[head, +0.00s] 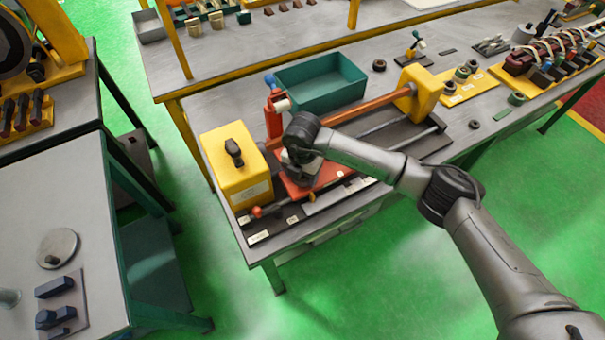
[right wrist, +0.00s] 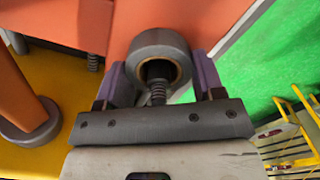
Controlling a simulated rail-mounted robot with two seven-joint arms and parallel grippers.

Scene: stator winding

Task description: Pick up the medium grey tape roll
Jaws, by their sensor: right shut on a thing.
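A grey tape roll (right wrist: 157,40) with a tan inner ring and an open centre sits between the two purplish fingers of my right gripper (right wrist: 159,68) in the right wrist view. The fingers are shut on its sides. In the head view my right gripper (head: 301,168) is low over the orange-red plate of the winding fixture, and my wrist hides the roll there. I cannot tell whether the roll touches the fixture. My left gripper is not in view.
A yellow box (head: 236,168) stands left of my right gripper. A green bin (head: 322,86) and an orange bar (head: 375,104) lie behind it. More rolls (head: 461,73) sit on a yellow board (head: 480,88) at right. A dark ring (head: 379,65) lies on bare grey tabletop.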

